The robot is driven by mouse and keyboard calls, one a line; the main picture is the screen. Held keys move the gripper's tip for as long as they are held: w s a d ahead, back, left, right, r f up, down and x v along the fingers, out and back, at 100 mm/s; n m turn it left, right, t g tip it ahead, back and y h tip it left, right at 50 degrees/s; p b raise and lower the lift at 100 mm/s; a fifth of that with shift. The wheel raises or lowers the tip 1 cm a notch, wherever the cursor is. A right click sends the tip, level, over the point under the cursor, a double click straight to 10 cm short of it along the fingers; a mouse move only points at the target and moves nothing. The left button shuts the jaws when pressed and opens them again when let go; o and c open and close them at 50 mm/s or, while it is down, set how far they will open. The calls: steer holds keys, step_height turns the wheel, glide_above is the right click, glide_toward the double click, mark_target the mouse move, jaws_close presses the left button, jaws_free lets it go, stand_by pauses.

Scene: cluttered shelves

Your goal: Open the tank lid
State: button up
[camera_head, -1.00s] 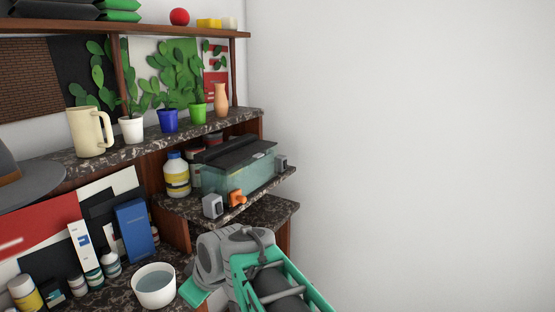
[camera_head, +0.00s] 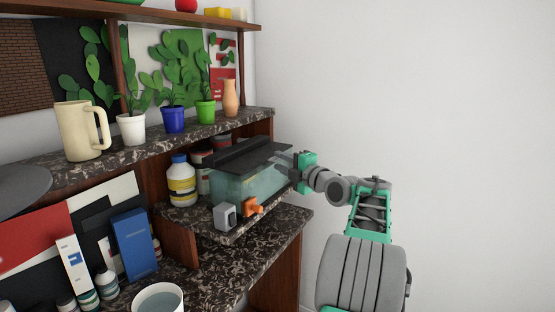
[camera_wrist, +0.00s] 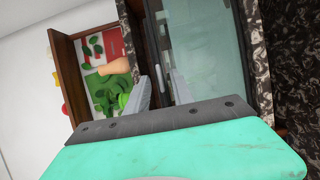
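The glass tank (camera_head: 255,183) stands on a small stone shelf, with its black lid (camera_head: 240,155) lying across the top and looking shut. In the wrist view the tank's glass (camera_wrist: 205,55) fills the upper right, beside the dark lid (camera_wrist: 157,30). My gripper (camera_head: 285,160) is at the tank's right end, around lid height. In the wrist view its two grey fingers (camera_wrist: 161,88) are apart, with a dark edge showing beyond the gap. I cannot tell whether they touch the lid.
A grey box (camera_head: 225,216) and an orange item (camera_head: 252,206) sit before the tank; a yellow-labelled bottle (camera_head: 181,182) stands left of it. Potted cacti and a peach vase (camera_head: 230,98) line the shelf above. The white wall lies behind my arm; free space is to the right.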

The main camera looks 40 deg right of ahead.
steer(key=shift+w, duration=0.3)
steer(key=shift+c, duration=0.3)
jaws_close()
stand_by(0.8)
